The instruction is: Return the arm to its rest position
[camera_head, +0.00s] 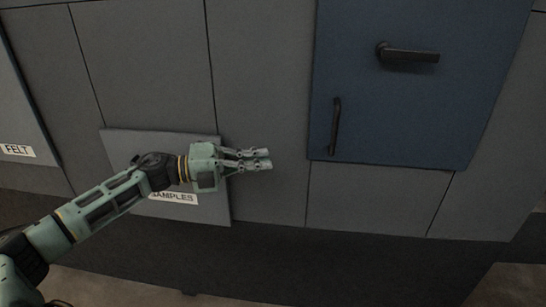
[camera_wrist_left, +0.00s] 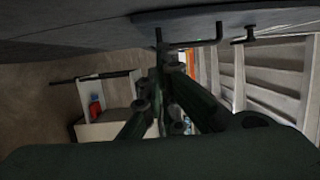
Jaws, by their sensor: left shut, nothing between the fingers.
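My left gripper (camera_head: 270,158) is in the middle of the head view, at the end of my green arm, which comes in from the lower left. Its fingers are shut with nothing between them and point to the right. It is in front of a grey panel (camera_head: 122,148) with a partly covered label reading "SAMPLES" (camera_head: 180,198). The left wrist view shows the dark fingers (camera_wrist_left: 160,95) close together in the middle. My right gripper is not in view.
A blue door (camera_head: 400,110) with a dark lever handle (camera_head: 408,54) and a vertical bar handle (camera_head: 336,125) is to the right. A panel labelled "FELT" (camera_head: 17,150) is at the far left. The left wrist view shows a white cart-like unit (camera_wrist_left: 100,130) and pale shelving (camera_wrist_left: 275,75).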

